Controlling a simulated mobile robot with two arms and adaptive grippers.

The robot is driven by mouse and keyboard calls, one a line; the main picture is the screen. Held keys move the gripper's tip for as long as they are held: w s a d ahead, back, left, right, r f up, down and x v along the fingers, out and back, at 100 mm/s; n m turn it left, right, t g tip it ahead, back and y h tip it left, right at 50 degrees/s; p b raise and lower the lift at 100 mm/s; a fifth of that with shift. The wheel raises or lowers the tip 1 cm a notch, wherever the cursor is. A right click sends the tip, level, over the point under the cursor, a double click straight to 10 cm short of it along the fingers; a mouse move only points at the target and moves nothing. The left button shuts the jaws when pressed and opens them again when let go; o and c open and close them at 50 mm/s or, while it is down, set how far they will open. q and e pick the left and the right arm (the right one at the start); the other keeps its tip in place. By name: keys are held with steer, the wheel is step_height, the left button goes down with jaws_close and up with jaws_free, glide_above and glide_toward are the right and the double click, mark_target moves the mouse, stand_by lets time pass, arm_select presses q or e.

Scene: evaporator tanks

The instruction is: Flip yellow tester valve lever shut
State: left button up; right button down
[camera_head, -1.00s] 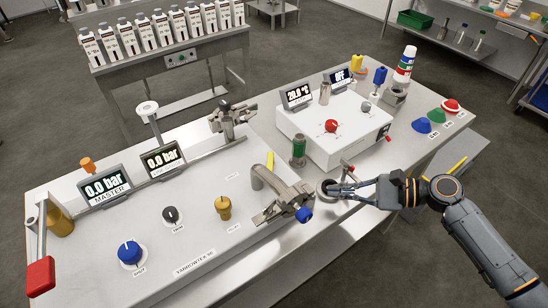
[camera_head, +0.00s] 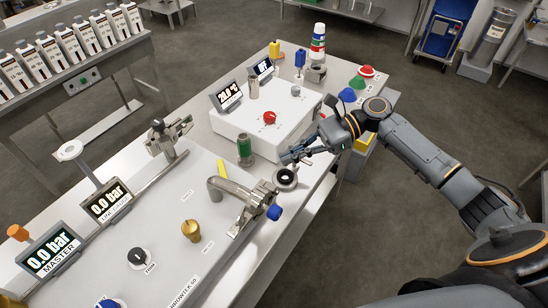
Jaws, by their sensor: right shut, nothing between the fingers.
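A yellow lever (camera_head: 221,168) stands up at the bent metal pipe (camera_head: 222,185) on the white tester panel (camera_head: 165,215). A metal clamp fitting with a blue knob (camera_head: 274,212) lies at the pipe's right end. My right gripper (camera_head: 284,158) is shut and empty, pointing left between the green cylinder and a round metal cup (camera_head: 286,179). It is right of the yellow lever and apart from it. My left gripper is out of view.
A white box with a red knob (camera_head: 269,117) stands behind my right gripper. A green cylinder (camera_head: 245,150) stands between the box and the pipe. A gold knob (camera_head: 191,230) and black knob (camera_head: 137,256) sit on the panel. Two displays (camera_head: 108,201) read 0.0 bar.

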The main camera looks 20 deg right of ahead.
mark_target(244, 185)
arm_select(q)
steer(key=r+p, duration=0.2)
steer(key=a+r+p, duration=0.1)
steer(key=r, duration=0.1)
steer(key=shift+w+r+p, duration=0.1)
steer(key=shift+p, duration=0.25)
arm_select(e)
steer(key=x, duration=0.8)
steer(key=r+x, duration=0.1)
steer(key=x, duration=0.3)
steer(key=shift+a, duration=0.25)
